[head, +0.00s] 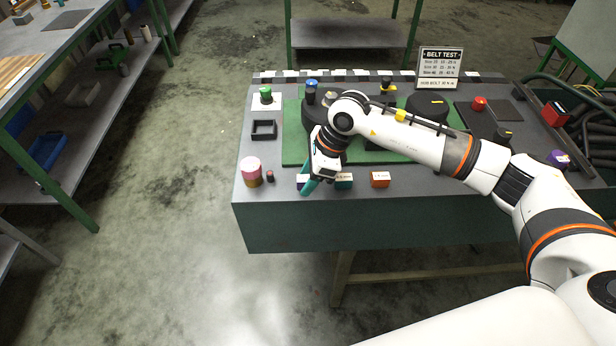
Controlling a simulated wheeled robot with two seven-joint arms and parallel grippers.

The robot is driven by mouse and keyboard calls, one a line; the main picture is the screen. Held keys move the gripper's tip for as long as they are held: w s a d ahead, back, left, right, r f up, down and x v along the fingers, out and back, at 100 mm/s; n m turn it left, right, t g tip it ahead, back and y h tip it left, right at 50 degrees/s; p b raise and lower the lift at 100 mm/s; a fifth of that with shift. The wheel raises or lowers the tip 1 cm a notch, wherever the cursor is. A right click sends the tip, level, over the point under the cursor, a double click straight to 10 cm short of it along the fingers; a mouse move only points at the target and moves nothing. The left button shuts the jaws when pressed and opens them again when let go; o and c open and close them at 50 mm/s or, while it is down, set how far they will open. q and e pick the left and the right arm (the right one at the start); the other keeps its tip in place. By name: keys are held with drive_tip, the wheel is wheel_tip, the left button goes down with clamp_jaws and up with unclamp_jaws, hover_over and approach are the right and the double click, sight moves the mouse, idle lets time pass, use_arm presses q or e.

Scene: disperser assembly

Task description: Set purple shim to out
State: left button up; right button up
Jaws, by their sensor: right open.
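My right gripper (309,187) is over the front edge area of the table, its teal fingers pointing down. It is open. Its fingers are beside a small dark block with a white top (302,179), partly hidden by them; I cannot tell its colour or whether the fingers touch it. A teal block (344,181) and an orange block (380,180) with white label tops stand in a row to the right. A purple round piece (558,159) lies at the table's right edge. I cannot tell which piece is the purple shim. My left gripper is not in view.
A pink-and-tan cylinder (251,172) and a small dark red-topped peg (270,176) stand left of the gripper. A black square frame (263,129) lies behind them. A green mat (292,150) with dark round parts is partly hidden by my arm. A belt test sign (439,68) stands behind.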

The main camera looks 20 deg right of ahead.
drive_tip(key=b+v, duration=0.2)
drive_tip(key=v, duration=0.9)
drive_tip(key=shift+s+r, duration=0.2)
drive_tip(key=shift+r, duration=0.15)
drive_tip(key=shift+d, duration=0.15)
